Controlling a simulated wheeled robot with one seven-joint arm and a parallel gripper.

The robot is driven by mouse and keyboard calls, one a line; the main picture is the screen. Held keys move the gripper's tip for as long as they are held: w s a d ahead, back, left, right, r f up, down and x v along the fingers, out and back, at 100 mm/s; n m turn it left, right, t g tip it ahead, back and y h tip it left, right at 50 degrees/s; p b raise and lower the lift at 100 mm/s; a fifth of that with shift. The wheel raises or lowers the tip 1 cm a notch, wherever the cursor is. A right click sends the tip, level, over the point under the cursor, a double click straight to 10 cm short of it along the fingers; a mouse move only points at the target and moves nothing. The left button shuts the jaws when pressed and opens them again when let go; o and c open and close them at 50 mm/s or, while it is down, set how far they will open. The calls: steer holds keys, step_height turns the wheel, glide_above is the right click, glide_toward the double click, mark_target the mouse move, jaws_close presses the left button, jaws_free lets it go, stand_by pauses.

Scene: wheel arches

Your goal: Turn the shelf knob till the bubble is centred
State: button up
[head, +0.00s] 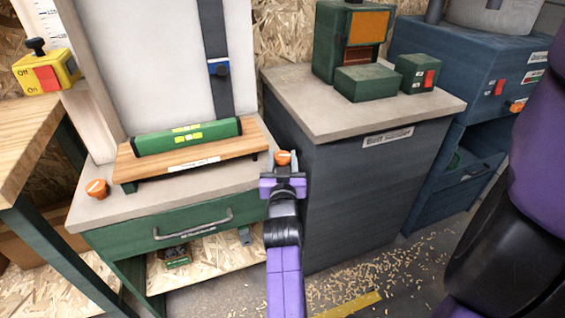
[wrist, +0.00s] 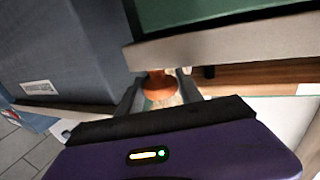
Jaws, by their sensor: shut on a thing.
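The orange shelf knob (head: 283,157) sits at the right end of the bench, beside the wooden shelf (head: 245,149). My gripper (head: 283,180) is shut on this knob; in the wrist view the orange knob (wrist: 158,84) shows between the two fingers. A green spirit level (head: 160,142) lies along the shelf. Its yellow-green vial windows (head: 188,133) show on top, but the bubble is too small to make out. A second orange knob (head: 97,188) stands at the bench's left front corner.
A grey cabinet (head: 345,180) stands close to the right of my gripper, with green machine boxes (head: 367,82) on its top. A green drawer with a handle (head: 193,224) is below the shelf. A yellow on/off switch box (head: 45,74) is at upper left. Wood shavings lie on the floor.

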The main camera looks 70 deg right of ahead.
mark_target(282, 163)
steer(key=shift+f, duration=0.1)
stand_by(0.3)
steer(key=o, duration=1.4)
steer(key=shift+d, duration=0.1)
steer(key=shift+c, duration=0.2)
steer(key=shift+a, duration=0.5)
steer(key=v, duration=0.6)
steer(key=shift+s+a, duration=0.25)
steer(key=shift+a, duration=0.1)
